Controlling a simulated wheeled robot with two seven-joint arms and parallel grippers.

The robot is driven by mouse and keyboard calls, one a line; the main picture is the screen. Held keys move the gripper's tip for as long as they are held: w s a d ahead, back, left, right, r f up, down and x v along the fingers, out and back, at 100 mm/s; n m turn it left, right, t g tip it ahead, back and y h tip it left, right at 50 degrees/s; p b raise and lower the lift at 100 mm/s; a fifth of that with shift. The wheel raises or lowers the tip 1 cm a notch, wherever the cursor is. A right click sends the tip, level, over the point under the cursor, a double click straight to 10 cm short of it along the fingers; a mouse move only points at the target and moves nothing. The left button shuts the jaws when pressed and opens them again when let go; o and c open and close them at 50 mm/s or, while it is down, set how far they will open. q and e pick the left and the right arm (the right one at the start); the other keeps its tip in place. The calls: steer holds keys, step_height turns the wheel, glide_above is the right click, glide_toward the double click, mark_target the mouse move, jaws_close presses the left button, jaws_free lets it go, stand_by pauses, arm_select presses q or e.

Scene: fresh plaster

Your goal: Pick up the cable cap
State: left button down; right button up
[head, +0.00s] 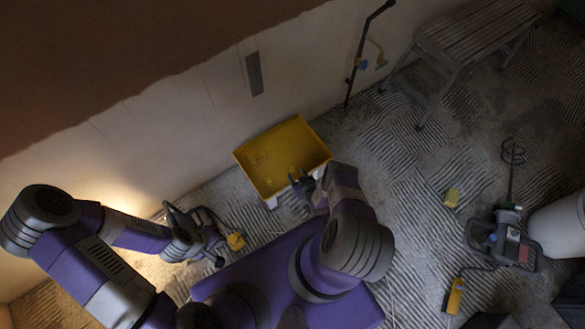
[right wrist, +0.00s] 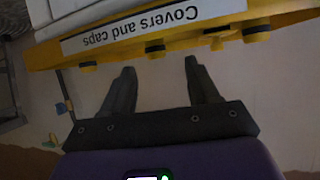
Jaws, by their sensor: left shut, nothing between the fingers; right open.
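A yellow bin (head: 241,159) stands against the wall in the head view, with a few small yellow pieces (head: 294,170) inside; I cannot tell which is the cable cap. In the right wrist view the bin (right wrist: 285,21) carries an upside-down label (right wrist: 150,26) reading "Covers and caps". My right gripper (head: 302,186) is at the bin's near right side, open and empty; its two fingers (right wrist: 159,68) point towards the bin's edge. My left gripper (head: 216,256) is shut and empty, low to the left, close to a yellow block (head: 236,241) on the floor.
A yellow piece (head: 452,197) lies on the ridged floor to the right, near a mixer (head: 505,240), a yellow plug (head: 454,297) and a white bucket (head: 562,228). A slatted bench (head: 475,40) stands at the back right.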

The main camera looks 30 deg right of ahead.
mark_target(294, 168)
steer(key=b+x, duration=0.1)
steer(key=x, duration=0.1)
steer(key=b+x, duration=0.1)
steer(key=x, duration=0.1)
steer(key=b+x, duration=0.2)
steer(key=x, duration=0.1)
steer(key=shift+d, duration=0.3)
steer(key=shift+w, duration=0.3)
steer(key=c, duration=1)
step_height(294, 168, up, 10)
steer(key=p, duration=0.6)
steer(key=shift+r, duration=0.1)
